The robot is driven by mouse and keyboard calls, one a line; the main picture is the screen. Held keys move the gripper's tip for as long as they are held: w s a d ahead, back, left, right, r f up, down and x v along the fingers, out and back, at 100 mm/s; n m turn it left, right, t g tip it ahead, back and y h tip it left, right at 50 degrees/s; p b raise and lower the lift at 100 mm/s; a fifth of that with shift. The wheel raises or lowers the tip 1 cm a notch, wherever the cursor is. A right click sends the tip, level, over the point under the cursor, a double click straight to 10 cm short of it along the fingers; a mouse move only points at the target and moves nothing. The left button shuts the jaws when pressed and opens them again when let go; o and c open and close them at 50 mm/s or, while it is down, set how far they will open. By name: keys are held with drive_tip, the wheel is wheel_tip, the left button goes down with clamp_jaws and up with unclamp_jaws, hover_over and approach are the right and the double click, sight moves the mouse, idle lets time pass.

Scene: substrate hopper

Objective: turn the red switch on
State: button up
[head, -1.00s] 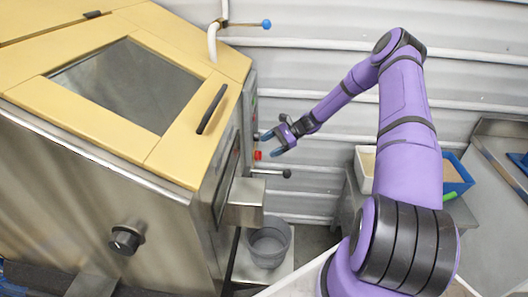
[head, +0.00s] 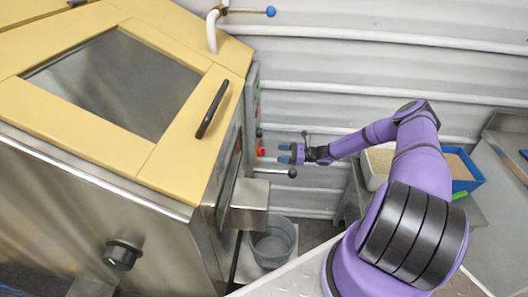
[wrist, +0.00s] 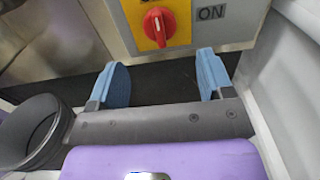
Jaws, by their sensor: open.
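The red switch (head: 261,151) sits on the right-hand end face of the yellow-topped steel machine. In the wrist view the red switch (wrist: 158,24) is a rotary knob on a yellow plate, with a white mark running roughly up and down and the word "ON" to its right. My gripper (head: 284,154) is to the right of the switch in the head view, apart from it. In the wrist view my gripper (wrist: 161,75) shows two blue fingers spread wide with nothing between them, and the knob lies beyond their tips, roughly centred between them.
A steel chute (head: 249,205) stands over a grey bucket (head: 272,246). A white bin (head: 378,166) and a blue bin (head: 465,184) stand at the right. The corrugated wall is behind.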

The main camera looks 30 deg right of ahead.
sight(261, 151)
drive_tip(key=x, duration=0.8)
drive_tip(key=shift+w+a, duration=0.1)
drive_tip(key=shift+a, duration=0.05)
drive_tip(key=shift+c, duration=0.2)
drive_tip(key=c, duration=0.9)
